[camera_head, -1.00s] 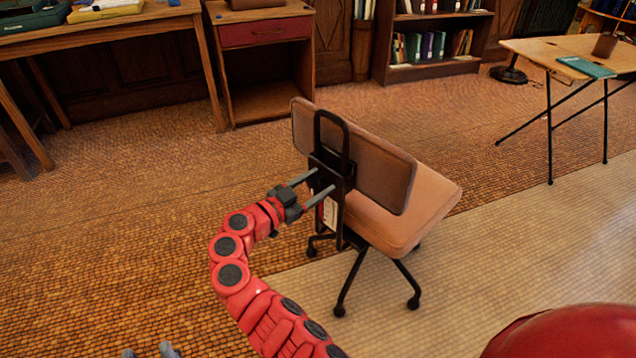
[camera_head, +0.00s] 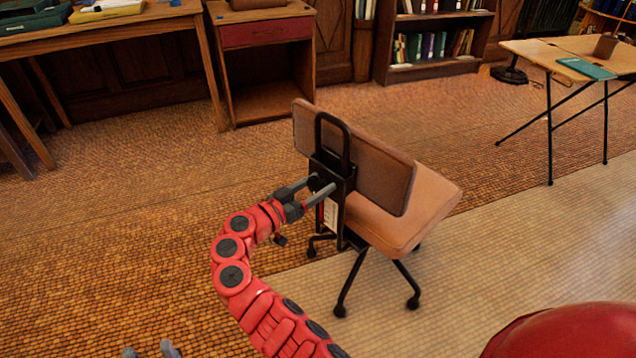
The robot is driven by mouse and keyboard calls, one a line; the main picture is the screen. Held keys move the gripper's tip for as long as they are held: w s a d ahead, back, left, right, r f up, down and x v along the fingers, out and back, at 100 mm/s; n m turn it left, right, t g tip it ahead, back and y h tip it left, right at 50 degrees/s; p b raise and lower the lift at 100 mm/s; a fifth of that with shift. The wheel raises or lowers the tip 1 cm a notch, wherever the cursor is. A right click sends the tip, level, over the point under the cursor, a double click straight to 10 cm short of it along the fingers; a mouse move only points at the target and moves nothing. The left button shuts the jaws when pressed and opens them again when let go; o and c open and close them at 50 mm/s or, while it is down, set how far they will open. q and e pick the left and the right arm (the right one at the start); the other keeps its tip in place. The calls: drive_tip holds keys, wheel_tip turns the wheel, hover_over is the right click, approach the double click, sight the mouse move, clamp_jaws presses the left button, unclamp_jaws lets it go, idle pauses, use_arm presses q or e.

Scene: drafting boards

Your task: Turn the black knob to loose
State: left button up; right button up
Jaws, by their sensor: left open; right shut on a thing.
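A swivel chair with a tan seat (camera_head: 420,205) and brown backrest (camera_head: 383,172) stands mid-room, its back partly toward me. A black upright bracket (camera_head: 340,205) with a loop on top runs up behind the backrest. The small black knob (camera_head: 314,181) sits on this bracket, mostly covered by my gripper fingers. My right gripper (camera_head: 319,185), on the red arm, reaches the bracket from the left and is shut on the knob. My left gripper (camera_head: 150,350) shows only as two grey fingertips, apart and empty, at the bottom edge.
A white label (camera_head: 331,214) is on the bracket below the knob. The chair's wheeled black base (camera_head: 350,285) stands on the floor. A wooden desk (camera_head: 130,25), a cabinet (camera_head: 265,60), a bookshelf (camera_head: 440,65) and a drafting table (camera_head: 545,52) stand behind. The floor left of the chair is clear.

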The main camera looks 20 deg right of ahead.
drive_tip(key=n+p, duration=0.1)
drive_tip(key=n, duration=0.2)
drive_tip(key=shift+r, duration=0.15)
drive_tip(key=n+p, duration=0.2)
drive_tip(key=n, duration=0.1)
drive_tip(key=shift+n, duration=0.3)
drive_tip(key=n+p, duration=0.2)
drive_tip(key=n, duration=0.1)
drive_tip(key=shift+n+p, duration=0.3)
drive_tip(key=shift+p, duration=0.1)
drive_tip(key=n+p, duration=0.2)
drive_tip(key=n, duration=0.1)
drive_tip(key=shift+n, duration=0.3)
drive_tip(key=n+p, duration=0.3)
drive_tip(key=n, duration=0.2)
drive_tip(key=n+p, duration=0.1)
drive_tip(key=n, duration=0.2)
drive_tip(key=shift+f+p, duration=0.2)
drive_tip(key=shift+p, duration=0.1)
drive_tip(key=shift+f+n+p, duration=0.1)
drive_tip(key=shift+n+p, duration=0.4)
drive_tip(key=shift+n, duration=1.4)
